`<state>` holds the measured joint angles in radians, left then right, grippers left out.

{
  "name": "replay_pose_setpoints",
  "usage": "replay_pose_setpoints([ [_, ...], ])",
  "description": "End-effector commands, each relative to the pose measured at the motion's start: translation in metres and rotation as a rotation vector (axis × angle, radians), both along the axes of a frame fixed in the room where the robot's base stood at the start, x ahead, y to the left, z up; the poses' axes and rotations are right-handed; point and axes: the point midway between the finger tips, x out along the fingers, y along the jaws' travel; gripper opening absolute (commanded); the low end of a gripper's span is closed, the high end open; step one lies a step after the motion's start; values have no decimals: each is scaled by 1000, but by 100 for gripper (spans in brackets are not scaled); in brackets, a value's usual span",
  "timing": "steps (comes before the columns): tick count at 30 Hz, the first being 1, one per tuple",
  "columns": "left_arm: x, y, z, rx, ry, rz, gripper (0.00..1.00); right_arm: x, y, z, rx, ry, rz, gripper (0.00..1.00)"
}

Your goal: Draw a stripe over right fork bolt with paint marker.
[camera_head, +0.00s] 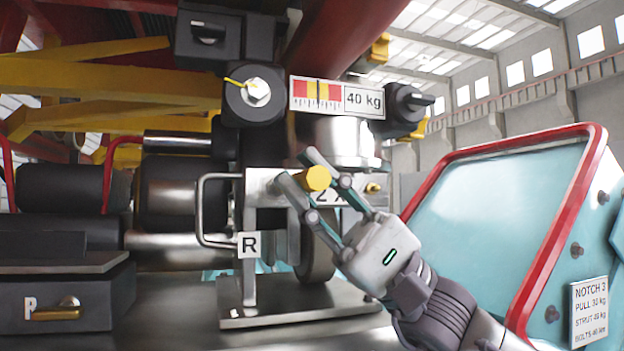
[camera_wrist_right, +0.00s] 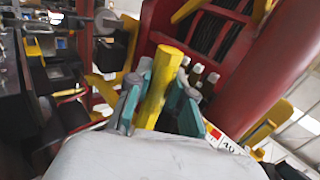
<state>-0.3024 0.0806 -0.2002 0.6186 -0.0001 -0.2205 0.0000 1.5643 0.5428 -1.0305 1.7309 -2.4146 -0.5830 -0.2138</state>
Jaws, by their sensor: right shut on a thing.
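My right gripper (camera_head: 304,171) is shut on a yellow paint marker (camera_head: 318,179), seen nearly end-on in front of the fork. In the right wrist view the marker (camera_wrist_right: 157,88) stands between the teal-edged fingers (camera_wrist_right: 155,92). A silver bolt (camera_head: 258,92) sits on a round black boss, left of and above the gripper. A thin yellow stripe runs across the bolt's upper left side onto the boss. The marker is apart from this bolt. I cannot tell for sure whether it is the right fork bolt. My left gripper is out of view.
A scale plate (camera_head: 337,97) reading 40 kg is above the gripper, with a black knob (camera_head: 408,104) to its right. A drawer marked P (camera_head: 66,301) is at lower left. A red-framed panel (camera_head: 510,215) stands right.

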Motion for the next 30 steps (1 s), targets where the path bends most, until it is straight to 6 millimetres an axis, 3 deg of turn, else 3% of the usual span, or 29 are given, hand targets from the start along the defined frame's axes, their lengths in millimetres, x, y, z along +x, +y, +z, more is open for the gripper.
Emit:
replay_pose_setpoints([
  [30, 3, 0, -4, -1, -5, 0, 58, 5, 2, 0, 0, -1, 1, 0],
])
